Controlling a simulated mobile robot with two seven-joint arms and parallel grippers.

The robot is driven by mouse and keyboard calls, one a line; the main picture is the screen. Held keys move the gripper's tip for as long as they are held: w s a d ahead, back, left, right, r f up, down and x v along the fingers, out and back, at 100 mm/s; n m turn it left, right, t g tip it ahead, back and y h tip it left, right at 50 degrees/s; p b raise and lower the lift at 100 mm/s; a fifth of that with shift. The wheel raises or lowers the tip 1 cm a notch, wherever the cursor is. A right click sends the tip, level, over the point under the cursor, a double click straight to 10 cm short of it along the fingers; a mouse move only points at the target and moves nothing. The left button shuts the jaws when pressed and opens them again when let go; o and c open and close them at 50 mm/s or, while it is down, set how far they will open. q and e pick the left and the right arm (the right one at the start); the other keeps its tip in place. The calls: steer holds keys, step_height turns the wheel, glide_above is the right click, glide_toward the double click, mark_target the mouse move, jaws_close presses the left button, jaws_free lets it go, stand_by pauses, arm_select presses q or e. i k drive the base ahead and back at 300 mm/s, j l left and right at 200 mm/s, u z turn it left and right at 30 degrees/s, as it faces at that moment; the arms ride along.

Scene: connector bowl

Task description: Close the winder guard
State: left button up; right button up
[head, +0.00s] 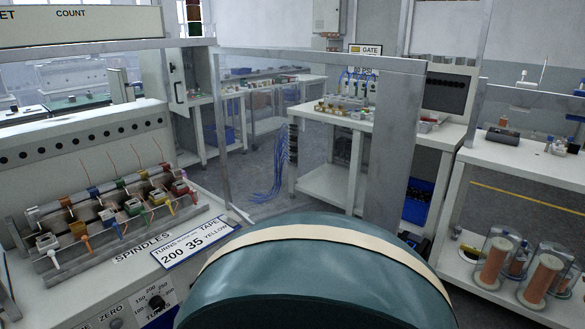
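The winder (90,150) stands at the left, with a row of spindles holding small coloured bobbins (130,200) along its front. A metal-framed panel that looks like the winder guard (395,145) stands to the right of the spindles. Its thin top bar runs from the winder's upper right corner to a broad grey upright, and the room shows through it. The guard stands out to the side, and the spindles are uncovered from where I look. Neither of my grippers is in view.
A label plate (190,242) and a turns knob (156,302) are on the winder's front. A white bench (340,188) with parts stands behind the guard. Blue cables (277,170) hang to the floor. Copper spools (540,280) stand on a shelf at the lower right.

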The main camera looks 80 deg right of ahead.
mark_target(401, 83)
steer(key=k+l+z, duration=0.55)
steer(key=l, duration=0.3)
steer(key=l+z, duration=0.4)
steer(key=l, duration=0.7)
steer(key=i+l+z, duration=0.1)
steer(key=i+l, duration=0.3)
steer(key=k+l, duration=0.15)
steer(key=k, duration=0.75)
